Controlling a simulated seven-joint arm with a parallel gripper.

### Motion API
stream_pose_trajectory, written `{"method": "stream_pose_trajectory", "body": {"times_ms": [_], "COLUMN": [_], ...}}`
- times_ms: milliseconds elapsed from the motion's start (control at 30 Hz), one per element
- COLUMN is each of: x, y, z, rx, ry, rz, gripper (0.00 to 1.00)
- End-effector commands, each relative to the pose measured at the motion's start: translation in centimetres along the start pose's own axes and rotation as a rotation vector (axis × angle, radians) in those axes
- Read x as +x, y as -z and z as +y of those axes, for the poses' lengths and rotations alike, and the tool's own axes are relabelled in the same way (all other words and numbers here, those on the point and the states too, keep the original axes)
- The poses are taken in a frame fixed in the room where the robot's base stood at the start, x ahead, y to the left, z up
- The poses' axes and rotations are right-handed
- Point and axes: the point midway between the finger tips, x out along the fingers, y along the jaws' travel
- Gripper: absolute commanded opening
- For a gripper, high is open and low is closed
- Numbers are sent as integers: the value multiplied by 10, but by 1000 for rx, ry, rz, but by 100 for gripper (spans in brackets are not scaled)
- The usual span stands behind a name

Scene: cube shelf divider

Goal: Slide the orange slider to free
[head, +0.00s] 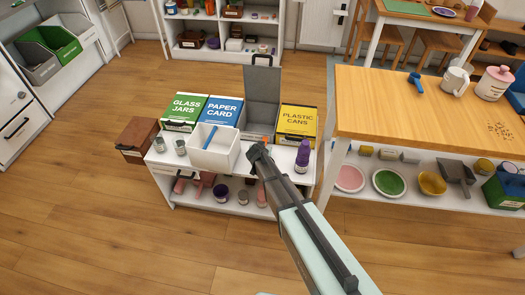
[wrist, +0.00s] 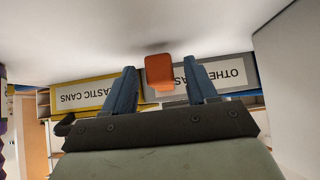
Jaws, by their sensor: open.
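The orange slider (wrist: 158,72) shows as a small block in the wrist view, on a white surface at the top of the picture. My gripper (wrist: 160,78) is open, with one blue-grey finger on each side of the slider; I cannot tell whether either touches it. In the head view, my gripper (head: 256,151) is over the right part of the low white shelf unit (head: 240,174). A small orange spot, likely the slider (head: 265,138), shows beside its tip there. The slider's track is hidden.
A white bin (head: 214,149) with a blue item stands left of my gripper. A purple bottle (head: 303,157) stands close on its right. Green, blue and yellow (head: 299,122) labelled boxes and a grey open-lidded bin (head: 262,90) stand behind. A wooden-topped table (head: 400,105) is at right.

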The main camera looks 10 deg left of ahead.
Motion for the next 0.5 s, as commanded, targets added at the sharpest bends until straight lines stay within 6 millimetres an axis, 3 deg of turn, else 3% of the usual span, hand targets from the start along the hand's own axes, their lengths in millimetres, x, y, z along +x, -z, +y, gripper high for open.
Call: {"method": "stream_pose_trajectory", "body": {"times_ms": [267,500], "x": [-4,-39], "y": [0,-1], "z": [0,2], "rx": [0,0], "ry": [1,1], "rz": [1,1], "gripper": [57,57]}}
